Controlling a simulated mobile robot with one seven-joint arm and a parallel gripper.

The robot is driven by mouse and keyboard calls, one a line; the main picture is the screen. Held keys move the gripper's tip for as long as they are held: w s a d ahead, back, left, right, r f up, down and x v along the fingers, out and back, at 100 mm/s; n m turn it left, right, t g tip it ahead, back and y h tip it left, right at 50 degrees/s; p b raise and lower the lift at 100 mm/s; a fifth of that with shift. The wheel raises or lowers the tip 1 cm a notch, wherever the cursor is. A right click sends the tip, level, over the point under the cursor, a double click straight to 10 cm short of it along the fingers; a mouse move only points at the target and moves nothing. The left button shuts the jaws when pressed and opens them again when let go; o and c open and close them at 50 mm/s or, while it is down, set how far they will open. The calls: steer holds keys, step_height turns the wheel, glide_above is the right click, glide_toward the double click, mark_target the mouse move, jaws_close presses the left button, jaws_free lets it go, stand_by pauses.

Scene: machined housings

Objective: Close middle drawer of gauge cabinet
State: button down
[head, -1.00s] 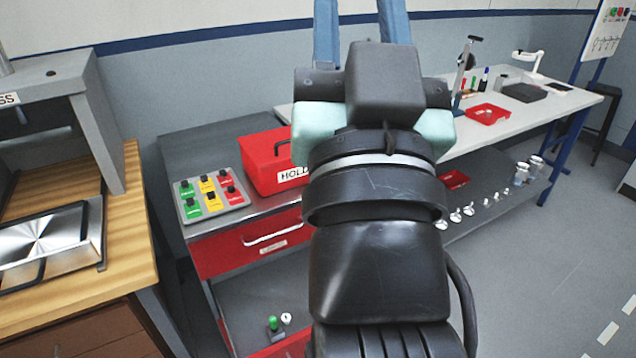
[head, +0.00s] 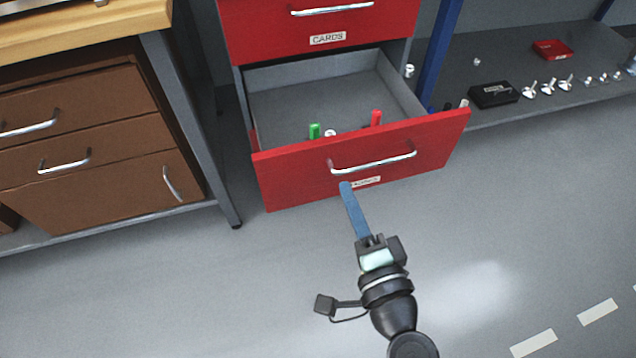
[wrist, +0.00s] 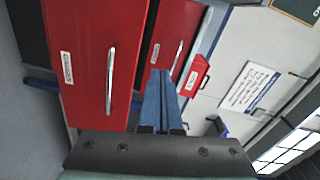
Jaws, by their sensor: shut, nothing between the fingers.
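The red gauge cabinet has a shut upper drawer (head: 255,30) labelled CARDS. Below it a drawer (head: 290,182) is pulled well out, with a silver handle (head: 375,163) and a small label partly hidden by my finger. A green item (head: 314,131) and a red item (head: 376,118) stand inside its grey tray. My gripper (head: 345,186) is shut and empty, its blue fingers together, their tips at or just in front of the lower edge of the drawer front, left of the label. In the wrist view the fingers (wrist: 161,76) overlap the space beside this front (wrist: 92,60); contact cannot be told.
A brown wooden cabinet (head: 90,130) under a workbench stands to the left, its leg close to the drawer. A blue table leg (head: 436,60) and a low shelf (head: 560,95) with small metal parts are on the right. The floor in front is clear.

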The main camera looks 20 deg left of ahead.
steer(key=m+b, duration=0.2)
glide_toward(313, 151)
steer(key=b+x, duration=0.2)
steer(key=x, duration=0.4)
steer(key=shift+w+a, duration=0.25)
steer(key=shift+w, duration=0.1)
steer(key=shift+w, duration=0.1)
